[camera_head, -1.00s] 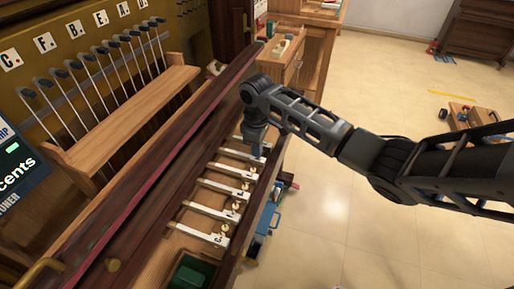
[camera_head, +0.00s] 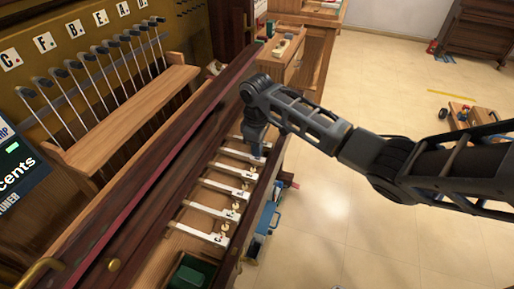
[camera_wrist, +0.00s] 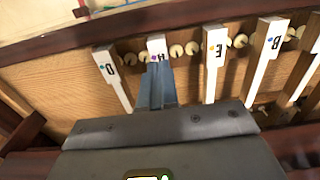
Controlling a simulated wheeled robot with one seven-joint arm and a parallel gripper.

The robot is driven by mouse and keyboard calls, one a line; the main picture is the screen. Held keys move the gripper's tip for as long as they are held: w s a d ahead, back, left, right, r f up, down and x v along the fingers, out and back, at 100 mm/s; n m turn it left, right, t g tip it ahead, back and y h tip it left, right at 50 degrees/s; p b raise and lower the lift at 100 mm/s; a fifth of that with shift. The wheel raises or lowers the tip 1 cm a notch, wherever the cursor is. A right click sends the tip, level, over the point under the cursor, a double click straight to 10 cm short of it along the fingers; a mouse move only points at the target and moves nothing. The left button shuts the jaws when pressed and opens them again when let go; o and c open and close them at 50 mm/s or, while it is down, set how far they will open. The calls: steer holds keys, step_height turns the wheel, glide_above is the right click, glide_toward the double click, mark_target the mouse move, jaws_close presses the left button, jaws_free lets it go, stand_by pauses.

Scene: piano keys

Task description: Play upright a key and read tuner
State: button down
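The white piano keys (camera_head: 217,187) lie in a row in the opened upright piano, each a narrow bar with a lettered end. My gripper (camera_head: 257,152) is over the far end of this row. In the wrist view, the two blue-grey fingers (camera_wrist: 157,88) are together and look shut, with nothing visible between them. Their tips are at a key with a purple dot (camera_wrist: 157,47), its letter partly hidden; I cannot tell whether they touch it. The E key (camera_wrist: 215,68) is to its right. The tuner (camera_head: 17,172) is cut off at the left edge, showing "cents".
A wooden rail (camera_head: 130,118) stands before rods under letter cards. The dark red piano rail (camera_head: 150,175) runs beside the keys. A green box (camera_head: 190,275) sits at the near end. The tiled floor (camera_head: 340,220) to the right is mostly clear.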

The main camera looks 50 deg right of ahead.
stand_by(0.6)
steer(key=shift+f+b, duration=0.45)
steer(key=shift+f, duration=0.65)
step_height(320, 180, up, 10)
steer(key=p, duration=0.8)
steer(key=shift+s, duration=0.1)
stand_by(2.1)
